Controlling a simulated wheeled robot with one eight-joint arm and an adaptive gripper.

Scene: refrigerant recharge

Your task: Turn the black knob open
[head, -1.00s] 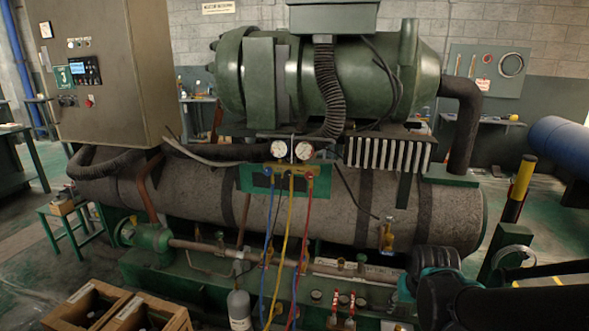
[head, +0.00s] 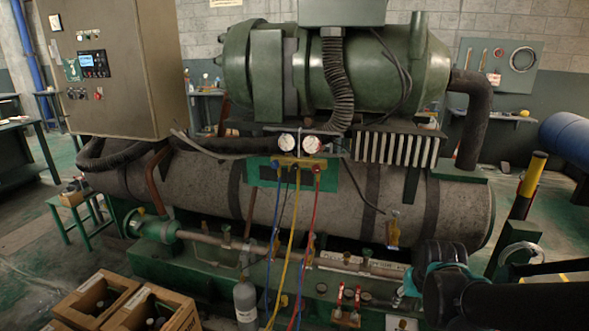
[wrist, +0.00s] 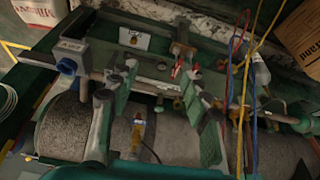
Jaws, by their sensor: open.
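I cannot single out the black knob with certainty. Small dark round fittings (head: 321,288) sit along the green base of the machine in the head view, near two red-handled valves (head: 341,296). The red handles also show in the wrist view (wrist: 176,70). My gripper (wrist: 156,88) is open, its two grey-green fingers apart with nothing between them, above the pipework and the grey tank. In the head view my dark arm reaches in from the lower right, and the gripper is mostly hidden behind it.
A grey bottle (head: 245,300) and wooden crates (head: 95,300) stand at the lower left. A yellow-black post (head: 533,175) stands right.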

